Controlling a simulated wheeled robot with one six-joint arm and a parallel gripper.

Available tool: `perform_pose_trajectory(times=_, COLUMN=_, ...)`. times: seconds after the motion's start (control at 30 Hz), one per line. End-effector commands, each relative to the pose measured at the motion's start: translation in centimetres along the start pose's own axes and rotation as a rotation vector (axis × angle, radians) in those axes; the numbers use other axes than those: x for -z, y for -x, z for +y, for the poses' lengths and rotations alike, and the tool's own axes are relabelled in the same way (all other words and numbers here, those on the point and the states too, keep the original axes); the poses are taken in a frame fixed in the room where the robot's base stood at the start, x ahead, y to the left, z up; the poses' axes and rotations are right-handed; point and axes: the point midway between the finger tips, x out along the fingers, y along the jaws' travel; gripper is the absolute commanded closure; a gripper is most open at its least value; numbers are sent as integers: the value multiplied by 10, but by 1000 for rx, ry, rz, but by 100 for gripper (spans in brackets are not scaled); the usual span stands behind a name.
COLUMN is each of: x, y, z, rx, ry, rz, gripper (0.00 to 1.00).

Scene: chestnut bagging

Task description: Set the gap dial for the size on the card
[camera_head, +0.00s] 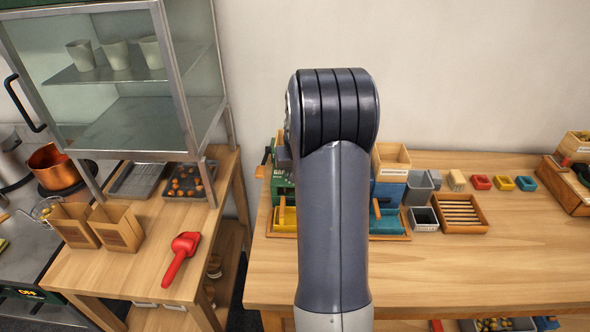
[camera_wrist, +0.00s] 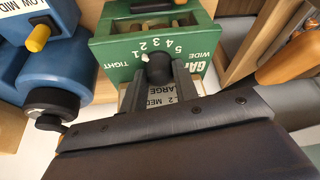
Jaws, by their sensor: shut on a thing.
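The green machine (camera_wrist: 112,48) fills the middle of the wrist view, with a dial scale marked 1 to 5 between TIGHT and WIDE. My gripper (camera_wrist: 158,72) is shut on the black gap dial (camera_wrist: 158,66), a finger on each side. The dial's white mark sits at its upper left, toward the low numbers; I cannot tell the exact one. A card (camera_wrist: 157,98) with MED and LARGE lines shows below the dial, partly covered by my gripper. In the head view the green machine (camera_head: 283,186) shows left of my arm, which hides the dial and gripper.
A blue machine (camera_wrist: 62,72) with a black knob stands close on the left in the wrist view. An orange handle (camera_wrist: 290,58) is close on the right. In the head view the bench (camera_head: 470,258) is clear at front right; a slatted wooden tray (camera_head: 483,201) stands behind.

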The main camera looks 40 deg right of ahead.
Motion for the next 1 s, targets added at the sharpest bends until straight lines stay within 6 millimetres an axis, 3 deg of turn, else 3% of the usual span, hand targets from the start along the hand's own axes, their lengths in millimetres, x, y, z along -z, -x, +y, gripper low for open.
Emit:
perform_pose_trajectory(times=0.5, x=0, y=-2, z=-2, rx=-115, ry=-277, rz=1, gripper=94)
perform_pose_trajectory(times=1.0, x=0, y=0, z=-2, rx=-136, ry=-329, rz=0, gripper=94)
